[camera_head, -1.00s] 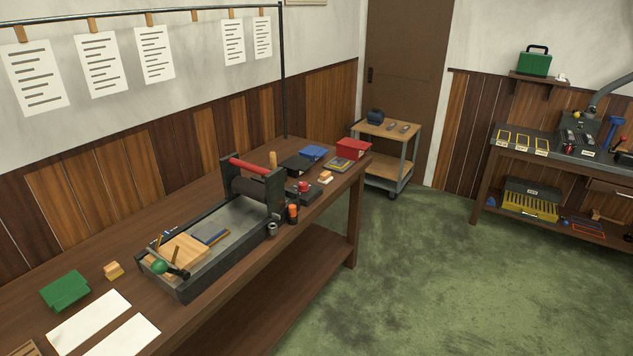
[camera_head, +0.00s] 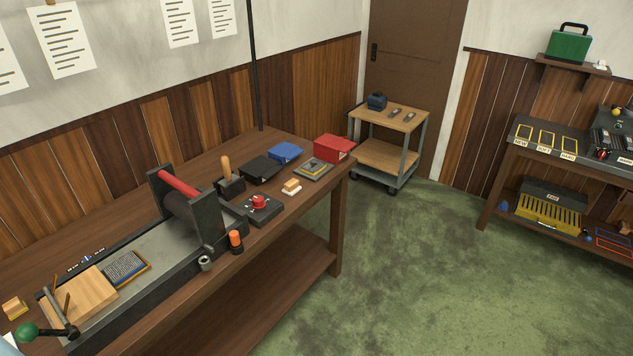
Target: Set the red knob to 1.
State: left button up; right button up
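A red knob (camera_head: 259,201) sits on top of a small dark control box (camera_head: 264,212) near the front edge of the long wooden bench, right of the press. Its setting and any numbers around it are too small to read. A second small red knob or button (camera_head: 603,154) shows on the dark machine on the right-hand bench. Neither of my grippers is in view, and nothing touches the control box.
The press (camera_head: 190,206) with its red-topped roller stands left of the control box. The green floor (camera_head: 410,270) is clear; a cart (camera_head: 389,140) stands behind.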

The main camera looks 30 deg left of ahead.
aim_at(258, 202)
jog(key=i+l+u, duration=0.15)
jog(key=i, duration=0.35)
jog(key=i+l+u, duration=0.15)
jog(key=i, duration=0.35)
jog(key=i+l+u, duration=0.1)
jog(key=i, duration=0.4)
jog(key=i+l+u, duration=0.15)
jog(key=u, duration=0.25)
jog(key=i+l+u, duration=0.6)
jog(key=u, duration=0.2)
